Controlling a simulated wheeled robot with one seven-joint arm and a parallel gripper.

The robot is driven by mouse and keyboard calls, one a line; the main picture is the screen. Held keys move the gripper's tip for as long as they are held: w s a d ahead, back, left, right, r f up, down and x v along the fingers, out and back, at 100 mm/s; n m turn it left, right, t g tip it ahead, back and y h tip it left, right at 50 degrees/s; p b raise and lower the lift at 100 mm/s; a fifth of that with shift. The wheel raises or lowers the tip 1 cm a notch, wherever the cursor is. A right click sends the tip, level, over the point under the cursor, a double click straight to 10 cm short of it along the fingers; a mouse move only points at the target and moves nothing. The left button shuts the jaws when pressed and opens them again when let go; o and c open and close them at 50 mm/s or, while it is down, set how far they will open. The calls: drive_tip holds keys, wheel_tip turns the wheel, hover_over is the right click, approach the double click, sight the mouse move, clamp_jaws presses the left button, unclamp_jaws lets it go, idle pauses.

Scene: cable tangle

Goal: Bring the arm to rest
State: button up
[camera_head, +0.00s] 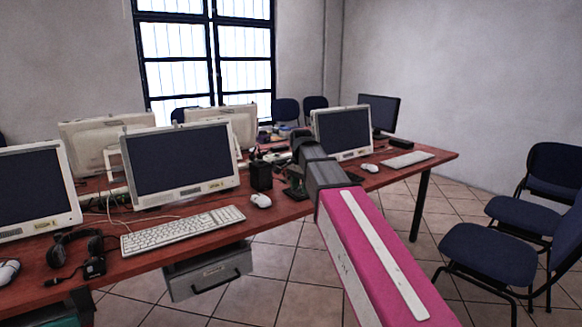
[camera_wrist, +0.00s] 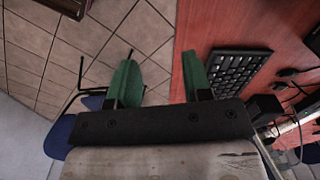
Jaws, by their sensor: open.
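My gripper (camera_wrist: 161,80) shows in the wrist view with its two green fingers apart and nothing between them. Behind the gap lie the tiled floor and the edge of the red-brown table (camera_wrist: 205,25). In the head view my arm reaches forward from the lower right, and the green of my gripper (camera_head: 295,187) shows in part beyond the arm, over the table's front edge. My arm hides much of it there. I cannot tell its height above the table.
Monitors (camera_head: 180,162), a white keyboard (camera_head: 182,231), a white mouse (camera_head: 261,200) and a black box (camera_head: 261,176) stand on the table. Headphones (camera_head: 75,246) and loose cables lie at the left. Blue chairs (camera_head: 488,252) stand at the right. The tiled floor between is clear.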

drive_tip(key=s+d+f+n, duration=0.3)
drive_tip(key=s+d+f, duration=0.2)
drive_tip(key=f, duration=0.5)
drive_tip(key=s+d+f+n, duration=0.3)
drive_tip(key=s+d+f, duration=0.2)
drive_tip(key=f, duration=0.5)
drive_tip(key=s+d+f+n, duration=0.3)
drive_tip(key=s+d+f, duration=0.2)
drive_tip(key=f, duration=0.6)
drive_tip(key=s, duration=0.2)
drive_tip(key=shift+s+d, duration=0.25)
drive_tip(key=shift+s, duration=0.05)
